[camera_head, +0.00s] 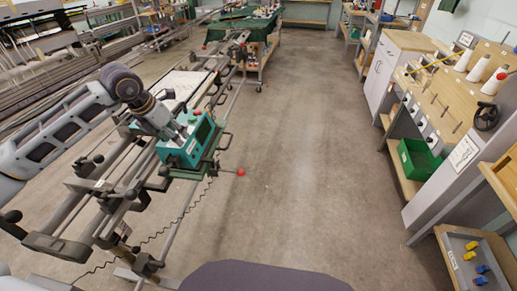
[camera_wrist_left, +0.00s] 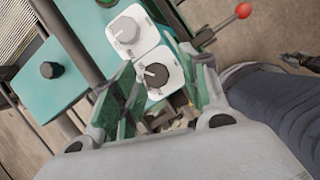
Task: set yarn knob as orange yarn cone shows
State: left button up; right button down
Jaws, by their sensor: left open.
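The teal machine box (camera_head: 184,150) sits on the rail frame at left in the head view. In the left wrist view, two white plates with round knobs show on it. The upper knob (camera_wrist_left: 125,29) is light grey; the lower knob (camera_wrist_left: 156,75) is darker grey. Each has a short pointer mark; the labels are too small to read. My left gripper (camera_wrist_left: 158,92) is open, its two fingers spread on either side of the lower knob; contact is not clear. In the head view it (camera_head: 176,133) is over the box. No orange yarn cone is clearly discernible. My right gripper is not seen.
White yarn cones (camera_head: 478,68) stand on the wooden bench at right, near a green bin (camera_head: 418,158). A red ball-ended lever (camera_head: 241,172) sticks out right of the teal box. A black button (camera_wrist_left: 51,70) sits on the teal surface. The middle floor is clear.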

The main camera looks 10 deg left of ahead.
pick_arm(q)
jog(key=shift+n+p, duration=0.45)
jog(key=shift+n, duration=0.25)
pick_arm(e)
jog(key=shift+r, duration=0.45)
